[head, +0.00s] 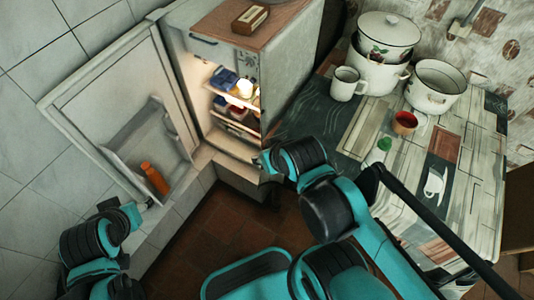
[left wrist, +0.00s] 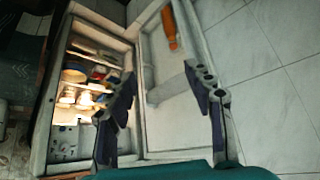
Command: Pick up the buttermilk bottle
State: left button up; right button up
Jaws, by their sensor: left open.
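An orange bottle (head: 154,178) leans in the door shelf of the open fridge; it also shows at the top of the left wrist view (left wrist: 169,24). I cannot read a label, so I cannot tell whether it is the buttermilk bottle. My left gripper (head: 147,204) is by the lower edge of the fridge door, just below the bottle and apart from it. In the left wrist view its two fingers (left wrist: 163,78) are spread, with nothing between them. My right arm reaches in front of the table, and its jaws cannot be made out.
The fridge door (head: 82,92) stands wide open at left. Lit fridge shelves (head: 238,128) hold several small items. The table (head: 455,205) at right carries a lidded pot (head: 385,65), an open pot (head: 436,87), a mug (head: 346,84) and a red cup (head: 404,123). Tiled wall bounds the left.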

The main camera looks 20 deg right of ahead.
aim_at(375, 155)
jog(key=z, duration=2.1)
jog(key=i+l+u, duration=0.2)
jog(key=u, duration=0.2)
jog(key=i+l+u, duration=0.35)
jog(key=i+j, duration=0.05)
